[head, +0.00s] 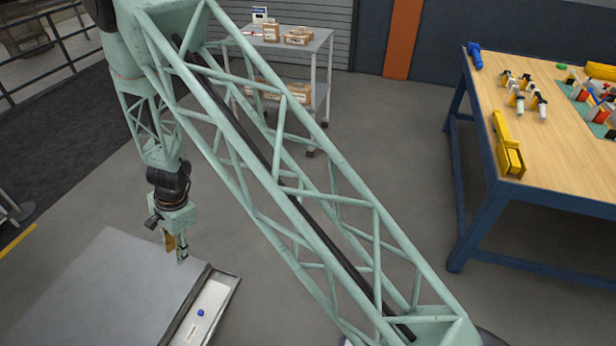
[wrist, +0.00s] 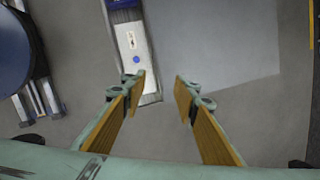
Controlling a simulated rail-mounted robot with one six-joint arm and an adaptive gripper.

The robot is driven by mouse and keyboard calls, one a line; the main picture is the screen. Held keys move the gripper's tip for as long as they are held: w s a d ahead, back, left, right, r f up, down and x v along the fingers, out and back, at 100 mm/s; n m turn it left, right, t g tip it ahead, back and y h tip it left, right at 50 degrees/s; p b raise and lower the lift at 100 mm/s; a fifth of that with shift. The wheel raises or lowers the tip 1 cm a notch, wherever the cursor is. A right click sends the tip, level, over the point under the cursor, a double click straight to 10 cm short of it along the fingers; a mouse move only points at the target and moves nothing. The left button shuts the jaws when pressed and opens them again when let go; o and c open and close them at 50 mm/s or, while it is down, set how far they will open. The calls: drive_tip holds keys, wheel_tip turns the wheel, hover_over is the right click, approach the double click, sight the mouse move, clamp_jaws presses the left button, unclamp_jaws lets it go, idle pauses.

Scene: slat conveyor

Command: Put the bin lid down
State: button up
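No bin lid can be told for certain. A large flat grey panel (head: 100,285) lies at the lower left of the head view, and a pale grey panel (wrist: 225,45) shows at the right of the wrist view. Beside it runs a narrow frame with a white strip (head: 207,299) bearing a blue knob (head: 200,313). The strip (wrist: 131,40) and knob (wrist: 136,59) also show in the wrist view. My gripper (head: 178,252) hangs pointing down above the panel's far right part. In the wrist view my gripper (wrist: 162,78) is open, with nothing between its tan-padded fingers.
A wooden-topped workbench (head: 550,130) with tools stands at the right. A grey cart (head: 315,50) with small boxes stands at the back. A railing (head: 60,50) is at the upper left. The grey floor (head: 400,150) between cart and bench is clear.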

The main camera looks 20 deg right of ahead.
drive_tip(key=s+d+r+n, duration=0.1)
drive_tip(key=d+r+n, duration=0.15)
drive_tip(key=r, duration=0.85)
drive_tip(key=d+r+n, duration=0.1)
drive_tip(key=d+r, duration=0.2)
drive_tip(key=r, duration=0.8)
drive_tip(key=s+d+r+n, duration=0.1)
drive_tip(key=s+d+r, duration=0.2)
drive_tip(key=r, duration=0.2)
drive_tip(key=s+d+r+n+t, duration=0.1)
drive_tip(key=s+d+r, duration=0.2)
drive_tip(key=r, duration=0.3)
drive_tip(key=s+d+r+n, duration=0.1)
drive_tip(key=s+d+r, duration=0.15)
drive_tip(key=r, duration=0.25)
drive_tip(key=s+d+r+n+t, duration=0.2)
drive_tip(key=s+d+r+n, duration=0.2)
drive_tip(key=s+d+r, duration=1.05)
drive_tip(key=s+d+n+h, duration=0.1)
drive_tip(key=s+d, duration=0.3)
drive_tip(key=s, duration=0.5)
drive_tip(key=s+d+h, duration=0.1)
drive_tip(key=s+d, duration=0.3)
drive_tip(key=s, duration=0.5)
drive_tip(key=shift+r+n+h, duration=0.35)
drive_tip(key=shift+r+h, duration=0.05)
